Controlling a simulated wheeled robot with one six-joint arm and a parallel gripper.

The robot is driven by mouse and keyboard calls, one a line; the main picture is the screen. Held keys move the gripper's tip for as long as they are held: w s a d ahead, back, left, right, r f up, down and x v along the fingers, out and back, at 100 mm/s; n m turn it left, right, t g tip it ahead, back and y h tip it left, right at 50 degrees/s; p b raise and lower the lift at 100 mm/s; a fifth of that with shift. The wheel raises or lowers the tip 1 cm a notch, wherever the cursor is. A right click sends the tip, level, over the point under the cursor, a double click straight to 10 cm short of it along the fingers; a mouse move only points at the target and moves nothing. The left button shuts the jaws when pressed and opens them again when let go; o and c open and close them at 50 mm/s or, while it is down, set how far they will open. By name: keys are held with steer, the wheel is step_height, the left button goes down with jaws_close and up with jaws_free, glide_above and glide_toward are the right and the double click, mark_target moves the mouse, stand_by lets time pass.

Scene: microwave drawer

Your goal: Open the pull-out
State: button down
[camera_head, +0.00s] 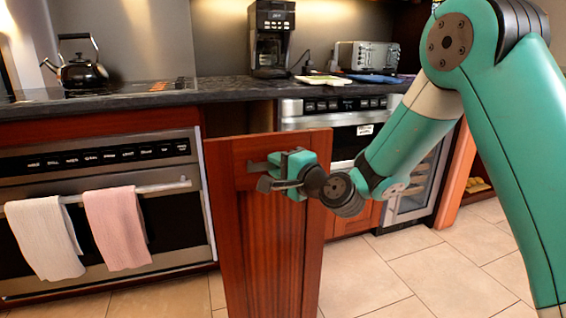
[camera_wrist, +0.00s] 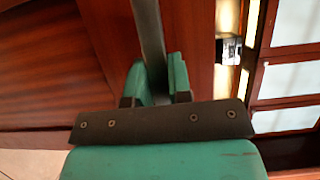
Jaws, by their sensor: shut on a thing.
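The pull-out (camera_head: 262,235) is a tall reddish-brown wooden front that stands out from the counter, between two ovens. A dark opening shows behind its top edge. Its bar handle (camera_head: 258,167) is near the top of the front. My gripper (camera_head: 281,172) is at this handle, with its fingers on either side of the bar. In the wrist view my gripper (camera_wrist: 158,80) is shut on the grey handle bar (camera_wrist: 149,30), which runs up between the two teal fingers. The wooden front (camera_wrist: 95,60) fills the left of that view. The inside of the pull-out is hidden.
An oven (camera_head: 100,215) with a white towel (camera_head: 45,238) and a pink towel (camera_head: 117,228) stands left. Another oven (camera_head: 335,115) and a glass-door cooler (camera_head: 418,190) are right. The dark countertop (camera_head: 215,92) is above. Tiled floor (camera_head: 370,275) is clear at right front.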

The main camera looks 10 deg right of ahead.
steer(key=shift+s+d, duration=0.15)
steer(key=shift+s, duration=0.1)
steer(key=c, duration=1)
jaws_free()
steer(key=shift+c, duration=0.2)
steer(key=b+v, duration=1.4)
steer(key=v, duration=0.3)
steer(key=shift+s+b, duration=0.3)
